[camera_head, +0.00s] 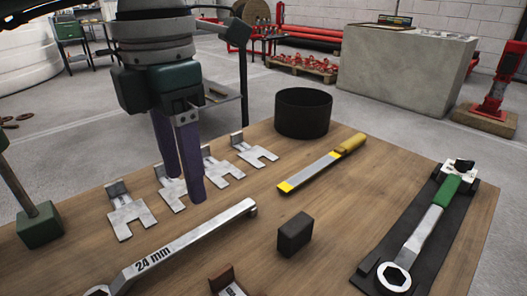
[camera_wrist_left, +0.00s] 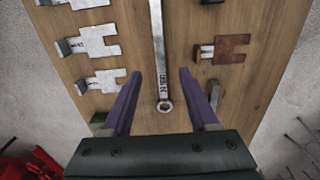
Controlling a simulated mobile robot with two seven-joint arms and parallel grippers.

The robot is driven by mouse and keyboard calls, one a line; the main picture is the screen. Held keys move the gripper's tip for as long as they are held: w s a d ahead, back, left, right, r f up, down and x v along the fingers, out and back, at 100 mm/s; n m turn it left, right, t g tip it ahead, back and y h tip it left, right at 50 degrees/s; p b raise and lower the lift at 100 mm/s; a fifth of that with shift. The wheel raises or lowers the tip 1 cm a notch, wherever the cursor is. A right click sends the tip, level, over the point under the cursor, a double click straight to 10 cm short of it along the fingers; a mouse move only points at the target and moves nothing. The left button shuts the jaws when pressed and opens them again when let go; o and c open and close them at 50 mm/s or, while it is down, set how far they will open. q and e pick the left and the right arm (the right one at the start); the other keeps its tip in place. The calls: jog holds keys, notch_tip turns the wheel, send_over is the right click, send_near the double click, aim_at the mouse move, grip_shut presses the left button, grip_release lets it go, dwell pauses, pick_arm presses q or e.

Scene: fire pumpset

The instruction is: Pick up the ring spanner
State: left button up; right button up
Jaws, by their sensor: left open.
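The ring spanner is a long steel bar marked "24 mm" (camera_head: 190,240), lying flat on the wooden table. In the head view its near ring is cut by the bottom edge. My left gripper (camera_head: 184,188) points down above the table, fingers apart and empty. In the left wrist view its purple fingers (camera_wrist_left: 157,73) stand on either side of the spanner's line, and I see no contact. My right gripper is not in view.
Slotted steel shims (camera_head: 130,212) lie behind the spanner. A dark block (camera_head: 295,232) and a rusty shim (camera_head: 226,282) are to its right. A file (camera_head: 322,170), a black cup (camera_head: 303,112) and a green-handled wrench (camera_head: 432,222) on a dark mat lie farther off. A green block with a rod (camera_head: 40,226) stands left.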

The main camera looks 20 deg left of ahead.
pick_arm(q)
jog(key=b, duration=0.1)
send_over(195, 234)
notch_tip(195, 234, down, 5)
jog(key=shift+r, duration=0.2)
notch_tip(195, 234, down, 5)
jog(key=shift+f+b, duration=0.1)
jog(key=shift+b, duration=0.9)
grip_shut()
dwell(0.3)
